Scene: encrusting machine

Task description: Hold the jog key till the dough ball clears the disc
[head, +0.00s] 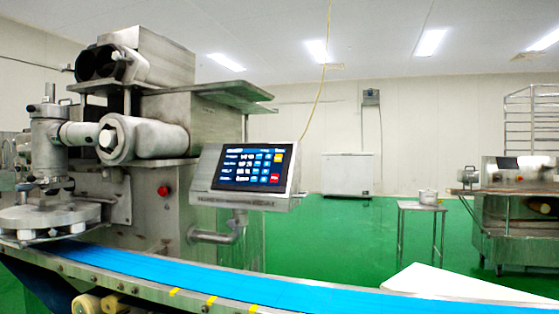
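The encrusting machine (155,130) fills the left side of the head view. Its control panel (252,166) has a lit dark-blue screen with rows of white text and blue, yellow and red keys; the labels are too small to read, so I cannot tell which is the jog key. A round metal disc (48,218) sits below the vertical nozzle (48,150) at the far left. I cannot make out a dough ball at the disc. Neither of my grippers is in view.
A blue conveyor belt (200,278) runs along the front, from the disc toward the lower right. A red button (163,190) is on the machine body. A small table (422,207) with a pot (428,196), a white chest (348,173) and another machine (515,215) stand behind. Green floor lies open between.

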